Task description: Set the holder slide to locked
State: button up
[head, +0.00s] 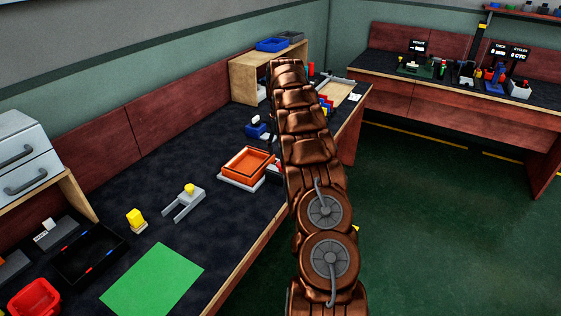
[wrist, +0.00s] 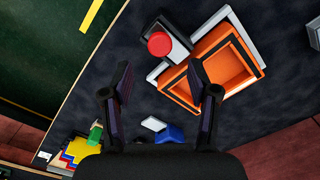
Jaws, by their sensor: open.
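An orange tray (wrist: 222,70) sits on a white holder base (wrist: 240,22), tilted in the wrist view. Beside it is a dark and pale block carrying a round red knob (wrist: 159,43), which looks like the slide. No lock marking is readable. In the head view the orange tray (head: 248,163) and white base (head: 240,184) show left of my arm, which covers the knob. My gripper (wrist: 160,75) is open and empty above the bench, its fingertips apart, with the knob beyond them in the picture. My gripper is hidden behind the arm in the head view.
A blue object (wrist: 170,134) with a pale top lies near the gripper fingers. Colored blocks (wrist: 75,150) stand near the bench edge. A grey fork-shaped part with a yellow knob (head: 189,188) and a green mat (head: 152,283) lie on the bench.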

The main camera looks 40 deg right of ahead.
jog(key=shift+f+p, duration=0.6)
jog(key=shift+f, duration=2.5)
grip_shut()
